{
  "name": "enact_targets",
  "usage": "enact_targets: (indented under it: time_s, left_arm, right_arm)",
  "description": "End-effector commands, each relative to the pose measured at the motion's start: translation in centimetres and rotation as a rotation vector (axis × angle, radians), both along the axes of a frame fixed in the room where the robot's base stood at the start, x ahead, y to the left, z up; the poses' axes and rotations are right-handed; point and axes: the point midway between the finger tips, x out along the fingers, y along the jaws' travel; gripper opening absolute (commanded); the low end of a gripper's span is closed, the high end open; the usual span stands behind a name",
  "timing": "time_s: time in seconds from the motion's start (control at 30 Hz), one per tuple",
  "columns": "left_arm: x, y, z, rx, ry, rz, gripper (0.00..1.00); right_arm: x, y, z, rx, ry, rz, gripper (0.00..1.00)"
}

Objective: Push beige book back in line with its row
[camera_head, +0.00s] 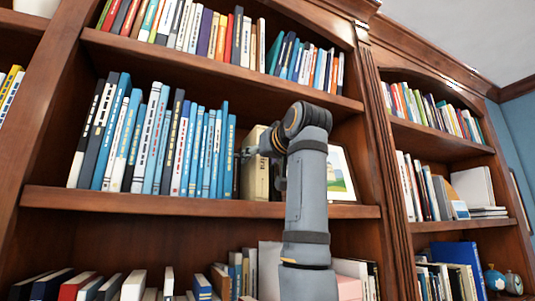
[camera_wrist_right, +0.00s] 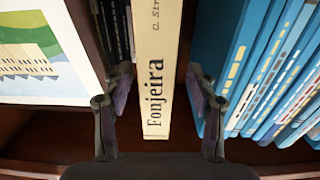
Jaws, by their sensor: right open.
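The beige book (camera_head: 254,178) stands upright on the middle shelf at the right end of the blue row, partly hidden by my right arm. In the right wrist view the beige book (camera_wrist_right: 155,50) fills the centre, its spine marked "Fonjeira", and it looks nearer than the dark books beside it. My right gripper (camera_head: 250,152) is in front of the book. In the wrist view the right gripper (camera_wrist_right: 158,88) is open, one finger on each side of the spine; whether the fingers touch it I cannot tell. My left gripper is not in view.
Blue and white books (camera_head: 170,145) stand close beside the beige book; they also show in the wrist view (camera_wrist_right: 262,70). A framed picture (camera_head: 341,175) stands on the other side. The shelf board (camera_head: 120,202) runs below, and another row of books (camera_head: 215,35) is above.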

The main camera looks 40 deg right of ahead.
Motion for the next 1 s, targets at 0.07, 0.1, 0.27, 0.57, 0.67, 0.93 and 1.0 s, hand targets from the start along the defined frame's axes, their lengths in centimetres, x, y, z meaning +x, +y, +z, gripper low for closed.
enact_targets:
  time_s: [0.07,0.1,0.27,0.57,0.67,0.93,1.0]
  left_arm:
    - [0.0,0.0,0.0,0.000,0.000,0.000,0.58]
    - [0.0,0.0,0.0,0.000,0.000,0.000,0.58]
    - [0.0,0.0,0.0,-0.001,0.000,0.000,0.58]
    - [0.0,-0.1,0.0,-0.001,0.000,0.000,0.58]
    - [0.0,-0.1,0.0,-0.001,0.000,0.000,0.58]
    - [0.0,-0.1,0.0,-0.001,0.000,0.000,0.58]
    - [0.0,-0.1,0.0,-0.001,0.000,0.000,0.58]
  right_arm:
    - [-1.9,0.5,0.1,-0.001,-0.005,0.000,0.58]
    - [-2.8,0.8,0.1,-0.001,-0.005,0.000,0.58]
    - [-5.6,1.5,0.1,-0.001,-0.002,0.001,0.58]
    - [-7.4,2.0,-0.1,-0.002,0.001,0.001,0.58]
    - [-7.4,2.0,-0.1,-0.001,0.001,0.000,0.58]
    - [-7.4,2.0,0.0,-0.001,0.001,0.000,0.58]
    - [-7.4,2.0,0.0,-0.001,0.001,0.000,0.58]
